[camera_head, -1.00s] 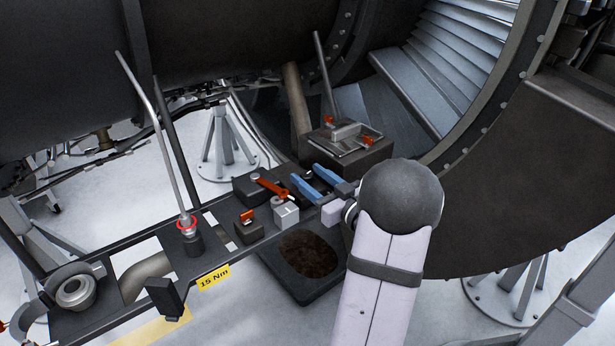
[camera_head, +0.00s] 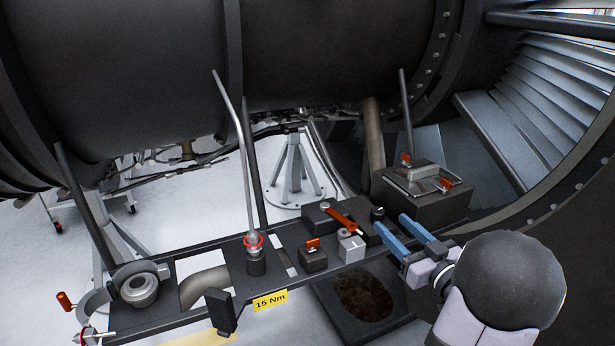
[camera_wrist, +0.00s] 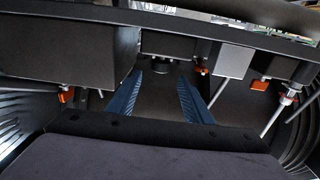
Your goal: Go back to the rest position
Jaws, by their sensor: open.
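My gripper (camera_head: 404,233) is at the right end of the black rail in the head view, its two blue fingers spread apart with nothing between them. The fingers point up and left toward a dark block with a red lever (camera_head: 345,222). In the wrist view my gripper (camera_wrist: 163,82) also shows open and empty, with dark surfaces beyond the fingertips. I cannot tell the exact gap between the fingertips and the blocks.
The black rail (camera_head: 190,327) carries a ring clamp (camera_head: 138,288), a tall rod with a red collar (camera_head: 253,241) and a grey cube (camera_head: 351,248). A dark box with a latched lid (camera_head: 425,205) stands behind my gripper. The engine casing (camera_head: 330,50) hangs above. A dark tray (camera_head: 330,297) lies below.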

